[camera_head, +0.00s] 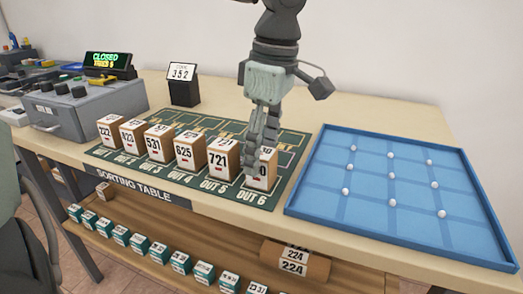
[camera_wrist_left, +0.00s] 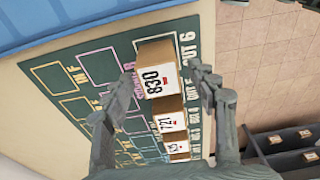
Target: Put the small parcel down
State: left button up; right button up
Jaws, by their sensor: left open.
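The small parcel, a brown box with a white label reading 830 in the left wrist view (camera_wrist_left: 157,80), stands upright on the OUT 6 spot of the green sorting mat (camera_head: 283,186). It also shows in the head view (camera_head: 265,172), partly hidden by my left gripper (camera_head: 256,165). My left gripper is open, pointing down from above. In the left wrist view its fingers (camera_wrist_left: 163,75) lie on either side of the parcel, with gaps visible. My right gripper is in neither view.
A row of similar numbered boxes, the closest labelled 721 (camera_head: 222,158), stands left of the parcel. A blue tray (camera_head: 330,200) with small white balls lies to the right. A number sign (camera_head: 184,88) and a grey machine (camera_head: 85,105) stand behind. Boxes fill a lower shelf (camera_head: 215,255).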

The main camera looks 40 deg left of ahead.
aim_at(269, 155)
pick_arm(q)
notch_tip(269, 155, up, 11)
jog(key=d, duration=0.1)
jog(key=shift+w+d+r, duration=0.15)
jog(key=shift+d+r, duration=0.05)
jog(key=shift+f, duration=0.1)
dwell(0.4)
